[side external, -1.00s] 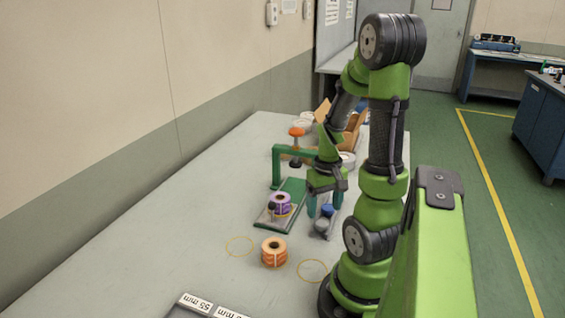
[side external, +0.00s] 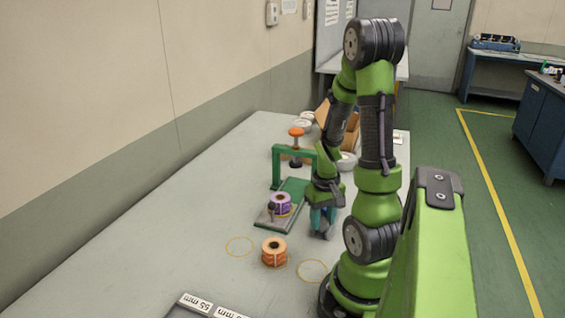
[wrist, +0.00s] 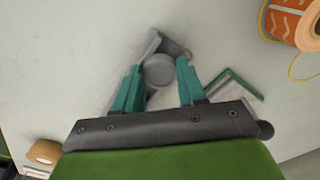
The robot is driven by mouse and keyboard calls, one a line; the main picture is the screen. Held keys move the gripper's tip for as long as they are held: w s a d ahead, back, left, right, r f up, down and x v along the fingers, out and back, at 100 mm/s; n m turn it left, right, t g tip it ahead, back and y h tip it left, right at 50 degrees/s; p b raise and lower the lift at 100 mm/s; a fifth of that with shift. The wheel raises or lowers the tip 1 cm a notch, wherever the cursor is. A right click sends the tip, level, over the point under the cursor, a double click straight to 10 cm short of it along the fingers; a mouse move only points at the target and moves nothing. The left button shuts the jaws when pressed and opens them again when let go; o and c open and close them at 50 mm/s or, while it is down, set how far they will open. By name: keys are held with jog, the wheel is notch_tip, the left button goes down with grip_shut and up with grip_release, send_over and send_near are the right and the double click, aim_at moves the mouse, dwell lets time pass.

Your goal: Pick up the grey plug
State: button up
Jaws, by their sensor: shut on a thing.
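The grey plug (wrist: 158,70) is round and sits between my fingertips in the wrist view. A grey holder (wrist: 172,46) shows just behind and around it. My gripper (wrist: 159,76) has teal fingers, one on each side of the plug, and is shut on it. In the side external view my gripper (side external: 322,222) is low over the table, right of the green rewinder. There the fingers and arm mostly hide the plug and holder. I cannot tell whether the plug is clear of the holder.
The green rewinder (side external: 276,168) stands left of my gripper, with a purple roll (side external: 280,203) on its base. An orange roll (side external: 274,252) stands in front, between two yellow rings. A tray with size labels (side external: 196,304) is at the front edge. The table's left side is clear.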

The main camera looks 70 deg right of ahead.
aim_at(322, 222)
notch_tip(322, 222, up, 10)
dwell(0.6)
jog(key=shift+o, duration=1.3)
jog(key=shift+c, duration=0.7)
jog(key=w+d+f, duration=0.1)
jog(key=w, duration=0.5)
jog(key=w+d+f, duration=0.1)
jog(key=w+d, duration=0.1)
jog(key=w, duration=0.5)
jog(key=shift+w+d+f, duration=0.2)
jog(key=shift+w+f, duration=0.05)
jog(key=shift+f, duration=0.1)
jog(key=shift+f, duration=1.15)
